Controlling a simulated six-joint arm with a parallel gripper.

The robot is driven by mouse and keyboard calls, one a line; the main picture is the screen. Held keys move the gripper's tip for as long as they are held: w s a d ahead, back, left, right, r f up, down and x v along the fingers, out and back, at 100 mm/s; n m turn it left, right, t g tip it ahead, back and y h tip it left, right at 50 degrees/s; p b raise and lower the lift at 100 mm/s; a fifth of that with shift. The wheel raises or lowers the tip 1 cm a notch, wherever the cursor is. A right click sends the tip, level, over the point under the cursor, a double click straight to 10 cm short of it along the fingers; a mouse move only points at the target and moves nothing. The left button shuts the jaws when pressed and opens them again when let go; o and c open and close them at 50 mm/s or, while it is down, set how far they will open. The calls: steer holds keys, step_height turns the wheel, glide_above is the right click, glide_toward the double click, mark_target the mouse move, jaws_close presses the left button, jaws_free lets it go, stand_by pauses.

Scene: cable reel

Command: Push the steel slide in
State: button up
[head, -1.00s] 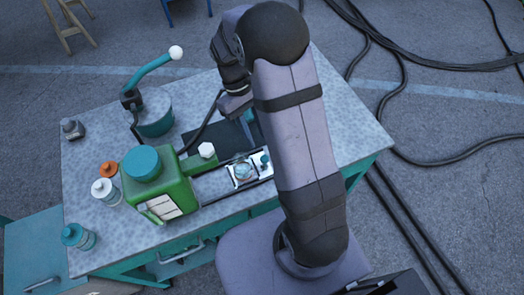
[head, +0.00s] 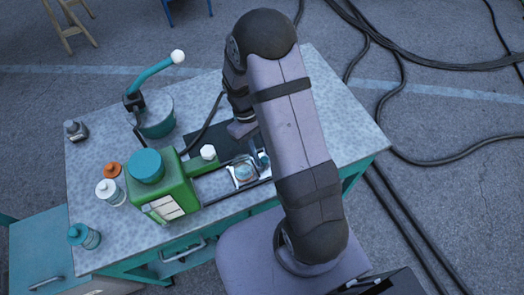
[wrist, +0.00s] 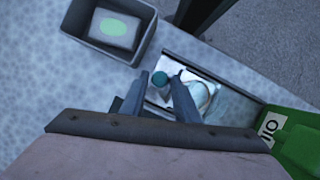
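The steel slide (head: 243,172) sits in the channel beside the green machine (head: 170,188), with a clear round piece on it. A teal knob (head: 263,160) stands at its right end; in the wrist view the knob (wrist: 159,78) shows between my two fingertips. My gripper (wrist: 160,75) is open, with a finger on each side of the knob and a visible gap to each. I cannot tell how far down around the knob the fingers reach. My arm hides most of the gripper and the right end of the channel in the head view.
A grey open box (wrist: 110,28) with a pale green-spotted insert lies close to the channel. A black cable (head: 205,125) runs behind the machine.

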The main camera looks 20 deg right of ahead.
steer(key=shift+c, duration=0.6)
jaws_close()
steer(key=shift+w+a, duration=0.1)
steer(key=shift+a, duration=2.25)
steer(key=shift+d, duration=0.1)
steer(key=shift+o, duration=0.6)
jaws_free()
